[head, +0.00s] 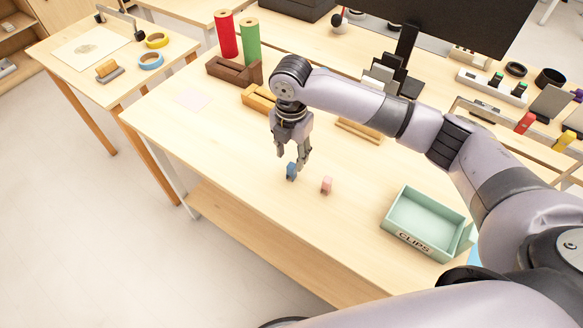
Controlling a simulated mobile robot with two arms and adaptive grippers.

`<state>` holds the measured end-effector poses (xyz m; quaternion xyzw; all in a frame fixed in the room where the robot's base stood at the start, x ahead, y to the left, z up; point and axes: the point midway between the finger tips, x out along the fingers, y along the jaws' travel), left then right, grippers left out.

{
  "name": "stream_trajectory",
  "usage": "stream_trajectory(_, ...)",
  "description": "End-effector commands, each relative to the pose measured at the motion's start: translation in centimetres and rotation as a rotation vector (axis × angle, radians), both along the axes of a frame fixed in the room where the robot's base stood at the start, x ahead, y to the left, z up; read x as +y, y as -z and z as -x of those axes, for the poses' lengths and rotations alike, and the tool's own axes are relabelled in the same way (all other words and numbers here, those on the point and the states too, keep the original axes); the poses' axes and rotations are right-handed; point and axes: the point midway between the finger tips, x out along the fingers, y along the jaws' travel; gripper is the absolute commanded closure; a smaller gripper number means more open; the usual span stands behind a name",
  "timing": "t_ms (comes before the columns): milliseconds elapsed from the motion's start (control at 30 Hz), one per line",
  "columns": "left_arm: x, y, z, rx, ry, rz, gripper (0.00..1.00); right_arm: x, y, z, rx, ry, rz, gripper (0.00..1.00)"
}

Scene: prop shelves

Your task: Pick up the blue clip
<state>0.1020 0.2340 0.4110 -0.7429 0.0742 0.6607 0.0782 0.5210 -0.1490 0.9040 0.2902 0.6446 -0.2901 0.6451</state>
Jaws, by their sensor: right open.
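The small blue clip (291,172) stands on the light wooden table near its front edge, in the middle of the head view. My right gripper (293,163) points down right over the blue clip, with its fingers open. The fingertips are close to the clip's top; I cannot tell whether they reach down around it. My left gripper is not in view.
A pink clip (326,185) stands just right of the blue one. A green tray (391,225) labelled CLIPS is at the right front. Wooden blocks (258,98) and red (226,36) and green (250,42) rolls stand behind. The table's left front is clear.

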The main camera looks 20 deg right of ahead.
Motion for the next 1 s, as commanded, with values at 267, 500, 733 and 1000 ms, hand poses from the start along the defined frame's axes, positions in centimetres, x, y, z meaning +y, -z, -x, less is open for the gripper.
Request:
stream_trajectory(267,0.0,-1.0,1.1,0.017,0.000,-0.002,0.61,0.0,3.9,0.3,0.003,0.001,0.001,0.59)
stream_trajectory(500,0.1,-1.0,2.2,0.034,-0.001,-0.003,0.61,0.0,5.0,0.3,0.001,-0.001,0.001,0.59)
stream_trajectory(733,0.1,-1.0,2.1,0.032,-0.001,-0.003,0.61,0.0,5.0,0.3,0.000,-0.001,0.000,0.67)
stream_trajectory(1000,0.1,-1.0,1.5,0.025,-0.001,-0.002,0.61,0.0,4.9,0.3,0.000,0.000,0.000,0.85)
